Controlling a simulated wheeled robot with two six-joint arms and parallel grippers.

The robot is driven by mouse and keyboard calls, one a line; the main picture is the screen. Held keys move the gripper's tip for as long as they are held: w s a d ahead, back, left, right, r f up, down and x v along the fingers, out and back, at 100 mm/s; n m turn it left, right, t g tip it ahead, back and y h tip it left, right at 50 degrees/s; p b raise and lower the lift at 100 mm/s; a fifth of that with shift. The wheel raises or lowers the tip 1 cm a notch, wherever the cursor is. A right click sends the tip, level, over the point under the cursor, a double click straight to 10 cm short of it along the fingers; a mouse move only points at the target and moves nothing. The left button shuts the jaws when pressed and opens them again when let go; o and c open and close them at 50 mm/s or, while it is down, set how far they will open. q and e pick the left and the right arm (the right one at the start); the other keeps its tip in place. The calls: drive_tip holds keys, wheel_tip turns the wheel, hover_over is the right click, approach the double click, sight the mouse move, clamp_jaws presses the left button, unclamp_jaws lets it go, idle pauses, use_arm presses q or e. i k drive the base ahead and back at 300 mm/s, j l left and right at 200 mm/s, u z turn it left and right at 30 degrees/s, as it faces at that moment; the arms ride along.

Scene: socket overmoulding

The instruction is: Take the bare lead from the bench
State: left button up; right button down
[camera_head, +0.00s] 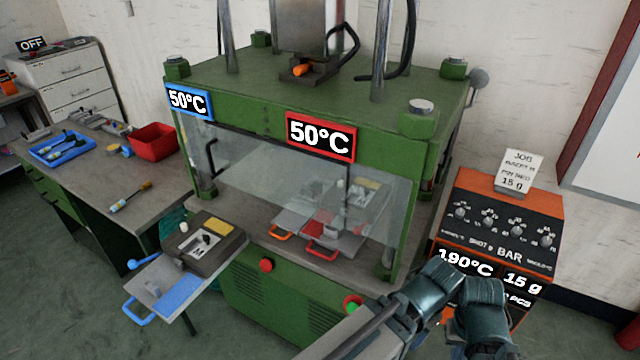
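The bench (165,213) stands at the left with a grey top. A slim piece with a light blue end and an orange-brown end (130,198) lies alone near its front edge; I cannot tell whether it is the bare lead. A blue tray (42,156) at the bench's left holds small dark and blue pieces, too small to make out. Dark teal and grey links of my own arm show at the bottom right. No gripper fingertips are visible, and neither gripper can be made out.
A red bin (154,141) stands at the back of the bench. A green press (285,117) with a clear guard fills the middle. A mould on a slide with a blue handle (139,316) juts out at its left front. An orange control box (505,235) stands at the right.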

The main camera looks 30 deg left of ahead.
sight(122, 203)
drive_tip(key=u, duration=2.05)
drive_tip(key=i+j, duration=0.7)
drive_tip(key=j, duration=0.1)
